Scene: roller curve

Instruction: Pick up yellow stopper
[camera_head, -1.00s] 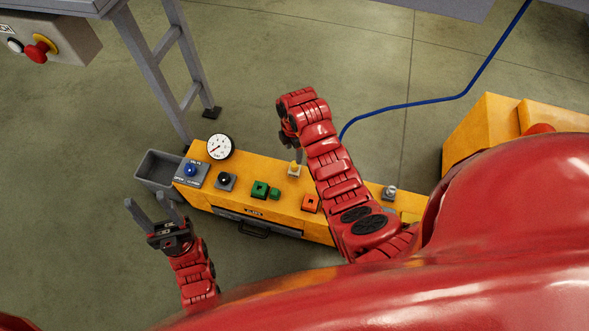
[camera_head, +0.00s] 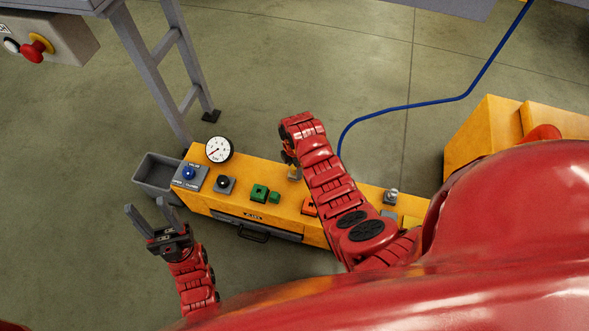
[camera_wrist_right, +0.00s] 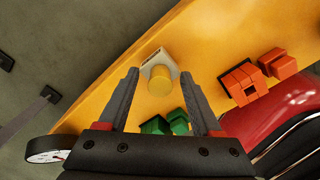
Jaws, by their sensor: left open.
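The yellow stopper (camera_wrist_right: 160,80) stands in a pale square base (camera_wrist_right: 153,60) on the orange bench. In the head view the base (camera_head: 294,174) shows under my right gripper, and the stopper is mostly hidden. My right gripper (camera_wrist_right: 160,80) is open, with its two fingertips on either side of the stopper in the wrist view. I see no clear contact, and cannot tell how deep the fingers reach. My left gripper (camera_head: 150,208) is open and empty, in front of the bench's left end.
The orange bench (camera_head: 235,203) also carries a gauge (camera_head: 219,149), a blue valve knob (camera_head: 189,173), a black knob (camera_head: 223,184), green blocks (camera_head: 260,193) and an orange block (camera_head: 309,208). A grey bin (camera_head: 152,171) stands at its left end. A blue hose (camera_head: 400,106) crosses the floor.

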